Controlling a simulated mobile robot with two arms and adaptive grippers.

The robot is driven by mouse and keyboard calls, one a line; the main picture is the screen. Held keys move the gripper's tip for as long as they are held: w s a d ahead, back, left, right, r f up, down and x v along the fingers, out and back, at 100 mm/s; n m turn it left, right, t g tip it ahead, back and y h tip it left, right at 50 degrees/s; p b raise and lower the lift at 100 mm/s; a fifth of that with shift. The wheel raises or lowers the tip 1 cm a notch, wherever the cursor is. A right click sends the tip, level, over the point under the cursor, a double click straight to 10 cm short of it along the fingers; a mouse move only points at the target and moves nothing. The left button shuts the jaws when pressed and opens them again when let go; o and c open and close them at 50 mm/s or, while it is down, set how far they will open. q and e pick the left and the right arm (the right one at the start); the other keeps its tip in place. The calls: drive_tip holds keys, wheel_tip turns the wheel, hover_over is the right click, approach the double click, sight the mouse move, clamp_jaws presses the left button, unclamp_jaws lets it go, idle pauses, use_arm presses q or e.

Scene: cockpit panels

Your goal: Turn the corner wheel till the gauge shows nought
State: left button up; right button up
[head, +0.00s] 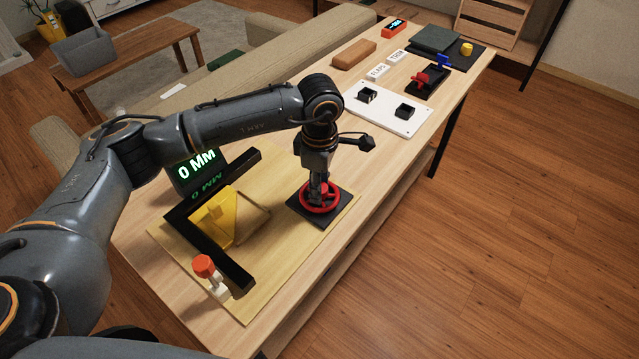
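The red corner wheel (334,206) lies flat on a dark square base (318,218) at the right corner of a pale wooden board (262,290). My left gripper (319,196) points straight down over the wheel, its fingertips at the wheel's middle. The fingers and the wheel's hub overlap in view, so I cannot tell whether they are closed on it. The gauge (188,177) is a dark display behind the board, showing "0 MM" in green. My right gripper is out of view.
A yellow wedge-like block (221,216) sits on the board beside black bars (210,248). An orange-topped lever (206,266) stands at the near side. A white switch panel (388,112) and red and blue levers lie farther back. Open floor lies to the right.

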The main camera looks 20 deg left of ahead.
use_arm(q)
drive_tip(key=shift+f+n+b, duration=0.15)
drive_tip(key=shift+n+b, duration=0.3)
drive_tip(key=shift+n, duration=0.05)
drive_tip(key=o, duration=1.2)
drive_tip(key=shift+c, duration=0.2)
wheel_tip(320, 180, up, 12)
